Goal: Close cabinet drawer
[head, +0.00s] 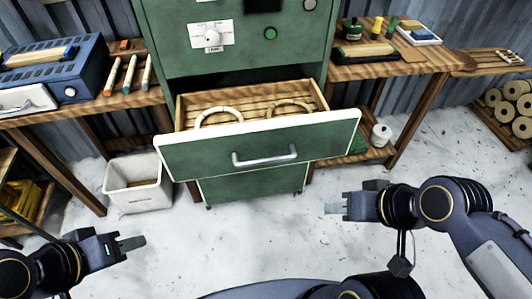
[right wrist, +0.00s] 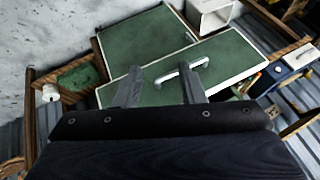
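The green cabinet (head: 232,60) stands at the centre back. Its drawer is pulled open, with a green front (head: 200,157), pale rim and metal handle (head: 264,157). Ring-shaped pale pieces (head: 218,115) lie inside the wooden drawer. My right gripper (head: 332,208) is in front of and to the right of the drawer, apart from it. In the right wrist view its fingers (right wrist: 160,80) are spread and empty, with the handle (right wrist: 182,73) beyond them. My left gripper (head: 133,243) is low at the left, away from the drawer; its finger gap does not show.
A white bin (head: 134,186) stands on the floor left of the drawer. Wooden benches flank the cabinet, with a blue box (head: 70,80) on the left one. A white roll (head: 381,135) sits on the right lower shelf. The floor before the drawer is clear.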

